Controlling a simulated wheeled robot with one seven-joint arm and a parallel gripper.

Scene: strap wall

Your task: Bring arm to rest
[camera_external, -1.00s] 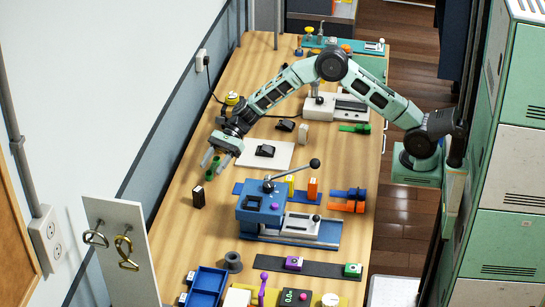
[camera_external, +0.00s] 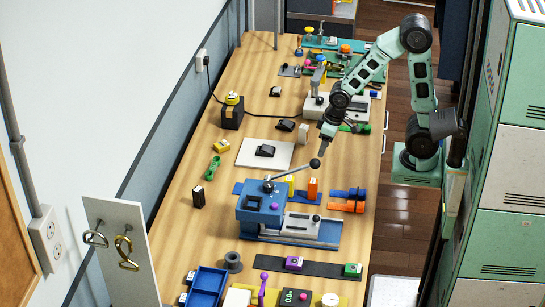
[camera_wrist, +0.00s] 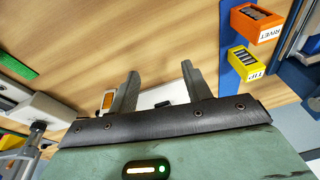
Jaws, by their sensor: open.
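My gripper (camera_external: 324,146) points down above the right half of the bench, close to the black ball knob of the blue press lever (camera_external: 297,171). In the wrist view my gripper (camera_wrist: 160,82) shows its two fingers spread apart with nothing between them. My green arm is folded back towards its base at the right. The exact gap between the fingertips and the knob cannot be told.
The wooden bench (camera_external: 226,176) carries a blue press (camera_external: 262,208), a white board (camera_external: 250,154), a green part (camera_external: 212,168) and a black block (camera_external: 198,197). In the wrist view an orange bin (camera_wrist: 255,22) and a yellow bin (camera_wrist: 243,62) stand at right.

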